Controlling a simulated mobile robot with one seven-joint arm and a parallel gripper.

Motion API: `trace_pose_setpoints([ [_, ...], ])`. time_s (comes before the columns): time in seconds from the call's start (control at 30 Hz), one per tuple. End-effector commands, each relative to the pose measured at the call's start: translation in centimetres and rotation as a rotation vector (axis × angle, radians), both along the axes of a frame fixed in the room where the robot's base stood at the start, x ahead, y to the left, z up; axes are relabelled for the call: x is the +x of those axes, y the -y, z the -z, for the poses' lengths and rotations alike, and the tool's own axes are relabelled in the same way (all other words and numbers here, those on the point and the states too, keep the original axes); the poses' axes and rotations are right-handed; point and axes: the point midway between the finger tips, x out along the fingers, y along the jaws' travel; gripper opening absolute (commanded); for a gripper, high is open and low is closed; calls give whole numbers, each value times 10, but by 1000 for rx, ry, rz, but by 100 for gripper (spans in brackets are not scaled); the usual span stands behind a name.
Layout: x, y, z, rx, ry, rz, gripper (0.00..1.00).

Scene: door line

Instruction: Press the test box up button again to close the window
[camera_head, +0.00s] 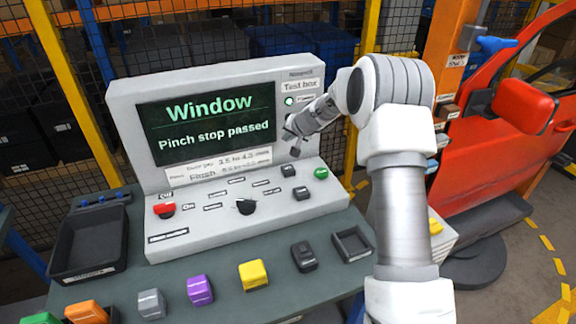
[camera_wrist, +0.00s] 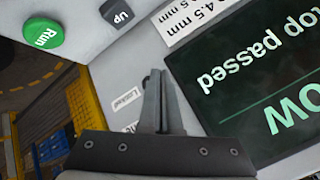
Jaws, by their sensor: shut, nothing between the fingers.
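The grey test box (camera_head: 115,97) stands on the table, its screen (camera_head: 210,125) reading "Window" and "Pinch stop passed". The dark up button (camera_head: 288,170) is on its sloped panel, left of the green Run button (camera_head: 321,172). The wrist view shows the up button (camera_wrist: 117,13) at the top, marked "UP", and Run (camera_wrist: 43,36) at top left. My gripper (camera_head: 295,148) is above the panel, near the up button and in front of the box's upright face. Its fingers (camera_wrist: 157,80) are shut and empty. They appear apart from the up button; the exact gap is unclear.
Another dark button (camera_head: 301,193), a black knob (camera_head: 246,207) and a red switch (camera_head: 164,209) are on the panel. Several coloured blocks, including a yellow one (camera_head: 253,274), line the table front. A black tray (camera_head: 90,240) is at left, a red car door (camera_head: 490,150) at right.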

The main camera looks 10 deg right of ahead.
Motion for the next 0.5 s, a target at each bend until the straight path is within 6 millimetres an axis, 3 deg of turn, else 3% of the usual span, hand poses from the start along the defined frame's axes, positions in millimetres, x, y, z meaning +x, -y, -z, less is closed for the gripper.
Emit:
trace_pose_setpoints([
  [0.2,10,7,17,12,-2,31,0],
  [0.5,10,7,18,13,-2,33,0],
])
